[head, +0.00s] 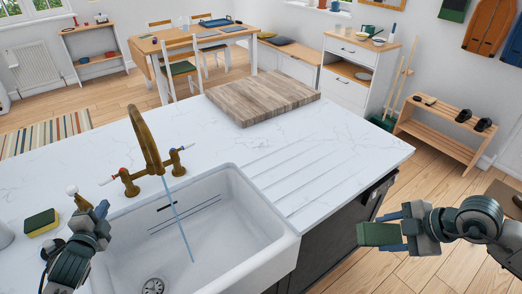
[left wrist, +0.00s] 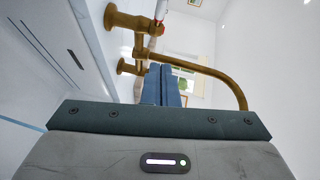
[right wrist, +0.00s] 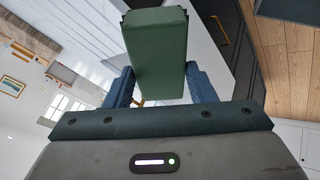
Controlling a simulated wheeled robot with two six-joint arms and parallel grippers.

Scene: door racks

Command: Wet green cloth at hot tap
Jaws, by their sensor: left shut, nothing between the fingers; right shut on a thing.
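The brass tap (head: 148,140) stands behind the white sink (head: 262,232), with a lever on each side. A thin blue stream of water (head: 178,220) runs from its spout into the sink. My left gripper (head: 99,211) is shut and empty, close to the left tap lever (head: 108,181). In the left wrist view its blue fingers (left wrist: 161,86) are together, with the brass tap (left wrist: 128,20) just beyond. My right gripper (head: 392,231) is shut on the folded green cloth (head: 376,235). The cloth (right wrist: 157,50) is between the fingers in the right wrist view, right of the sink and away from the water.
A yellow and green sponge (head: 42,222) lies left of the tap. A wooden board (head: 262,97) lies at the back of the white worktop (head: 340,140). The grooved drainer right of the sink is clear. A dark cupboard front (head: 340,235) is below the worktop.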

